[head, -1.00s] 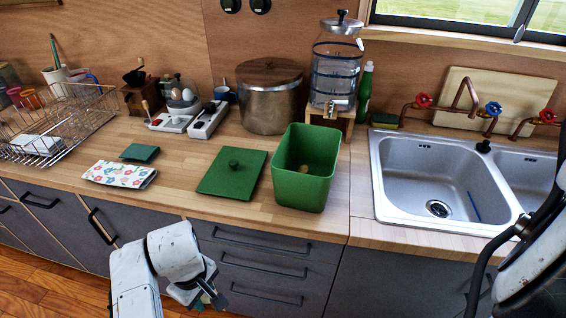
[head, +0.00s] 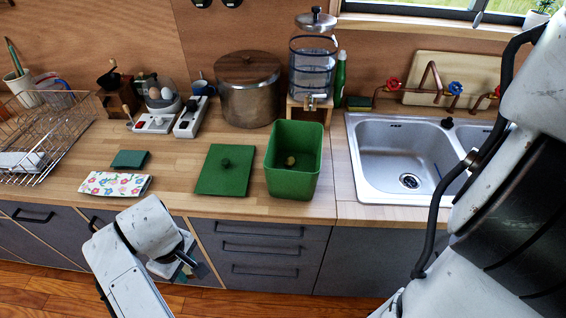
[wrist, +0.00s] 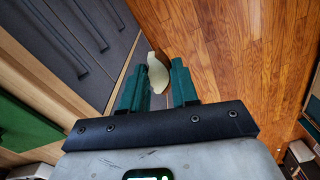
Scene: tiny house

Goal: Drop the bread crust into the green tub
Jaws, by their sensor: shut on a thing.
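The green tub (head: 292,183) stands open on the wooden counter, left of the sink, in the head view. A small brownish thing (head: 291,160) lies inside it. My gripper (head: 187,268) is below the counter's front edge, in front of the drawers and lower left of the tub. In the wrist view my gripper (wrist: 163,85) has its green fingers shut on a pale, curved piece, the bread crust (wrist: 157,68). Its lower part is hidden between the fingers. The crust cannot be made out clearly in the head view.
A green lid (head: 222,180) lies flat left of the tub. A steel pot (head: 250,100) and a water dispenser (head: 314,65) stand behind. A flowered cloth (head: 115,184) and a dish rack (head: 45,135) are further left. The sink (head: 405,160) is right. Drawer handles (head: 262,250) face my gripper.

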